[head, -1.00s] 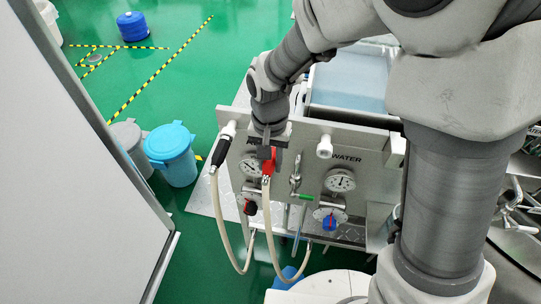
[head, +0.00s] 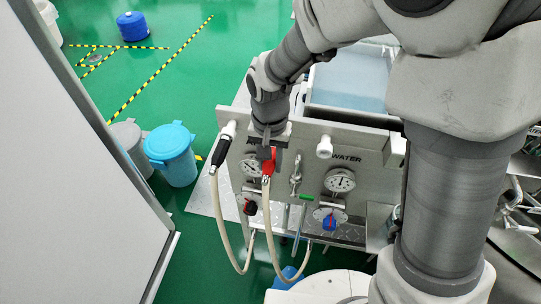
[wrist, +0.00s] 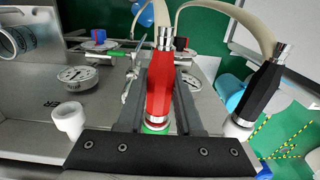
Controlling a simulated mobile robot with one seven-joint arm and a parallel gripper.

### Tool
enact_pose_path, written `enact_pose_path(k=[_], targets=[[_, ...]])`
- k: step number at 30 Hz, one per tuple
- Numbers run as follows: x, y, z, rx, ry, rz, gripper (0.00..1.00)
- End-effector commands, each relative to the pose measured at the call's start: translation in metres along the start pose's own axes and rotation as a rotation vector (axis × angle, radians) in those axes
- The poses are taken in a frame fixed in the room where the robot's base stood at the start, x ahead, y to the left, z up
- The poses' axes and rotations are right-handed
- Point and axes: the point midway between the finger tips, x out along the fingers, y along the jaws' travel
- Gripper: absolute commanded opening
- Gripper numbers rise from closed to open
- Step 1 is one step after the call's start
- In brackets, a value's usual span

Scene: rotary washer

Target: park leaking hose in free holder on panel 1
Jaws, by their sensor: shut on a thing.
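My gripper (head: 267,155) is shut on the red nozzle (head: 269,165) of a pale hose, in front of the panel (head: 285,215). In the wrist view the red nozzle (wrist: 160,85) stands between the two fingers, with a green part at its lower end. Whether that end sits in a holder is hidden. A white empty holder (head: 325,147) is on the panel to the right of my gripper; it shows at left in the wrist view (wrist: 70,120). A black nozzle (head: 221,152) with its own pale hose sits in a white holder at the panel's left. No leak is visible.
Gauges (head: 340,180), a red-black valve knob (head: 250,207) and a blue knob (head: 328,222) are on the panel. Both hoses loop down in front. A tub with blue contents (head: 350,85) is behind. A large white surface (head: 85,170) fills the left.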

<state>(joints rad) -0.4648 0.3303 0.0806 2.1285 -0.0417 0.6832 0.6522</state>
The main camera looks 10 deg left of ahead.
Motion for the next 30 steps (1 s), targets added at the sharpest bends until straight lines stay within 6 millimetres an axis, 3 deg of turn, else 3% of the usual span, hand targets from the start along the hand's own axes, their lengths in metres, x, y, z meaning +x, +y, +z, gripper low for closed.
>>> enact_pose_path(k=[8, 30], targets=[[0.0, -0.001, 0.007, -0.001, -0.002, 0.0, 0.0], [0.0, 0.0, 0.051, -0.001, 0.0, 0.0, 0.0]])
